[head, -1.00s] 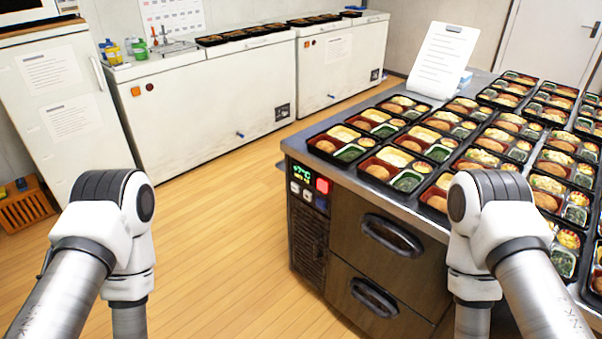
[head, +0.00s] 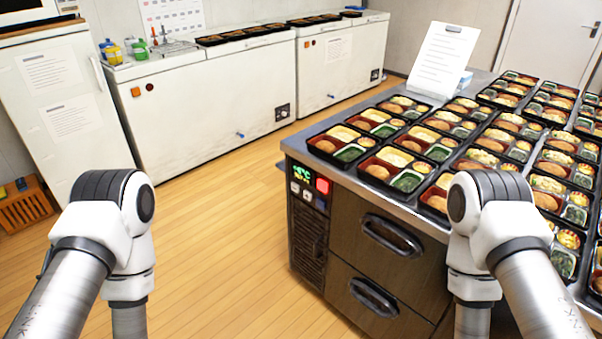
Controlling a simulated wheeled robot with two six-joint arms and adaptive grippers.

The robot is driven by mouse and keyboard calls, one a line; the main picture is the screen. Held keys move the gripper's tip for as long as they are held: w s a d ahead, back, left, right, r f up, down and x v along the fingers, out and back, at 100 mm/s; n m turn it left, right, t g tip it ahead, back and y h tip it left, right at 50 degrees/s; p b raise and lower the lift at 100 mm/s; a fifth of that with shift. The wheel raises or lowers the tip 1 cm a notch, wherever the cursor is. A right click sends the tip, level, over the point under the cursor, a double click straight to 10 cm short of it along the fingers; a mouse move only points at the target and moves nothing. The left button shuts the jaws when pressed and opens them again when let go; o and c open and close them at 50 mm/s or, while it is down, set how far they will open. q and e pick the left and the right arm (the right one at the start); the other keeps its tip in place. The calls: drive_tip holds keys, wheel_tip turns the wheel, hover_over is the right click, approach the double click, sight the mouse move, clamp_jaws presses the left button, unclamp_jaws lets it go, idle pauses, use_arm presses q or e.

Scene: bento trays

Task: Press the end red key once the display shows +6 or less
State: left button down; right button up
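The counter's control panel is on the left end of its front. Its small display (head: 302,173) shows green characters that look like +6°C, with a smaller yellow line below; the digits are tiny and hard to read. The red key (head: 323,186) is right of the display, square and bright. Two pale keys (head: 294,187) and a dark blue key (head: 320,204) sit below and beside it. Only bent links of my two arms show, left and right of the panel. Both grippers are out of view, and nothing touches the panel.
The steel counter (head: 290,147) bears many filled bento trays (head: 365,173) and a propped white sheet (head: 440,62). Two drawers with dark handles (head: 391,235) are in its front. White chest freezers (head: 215,100) line the back wall. The wooden floor (head: 220,235) between is clear.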

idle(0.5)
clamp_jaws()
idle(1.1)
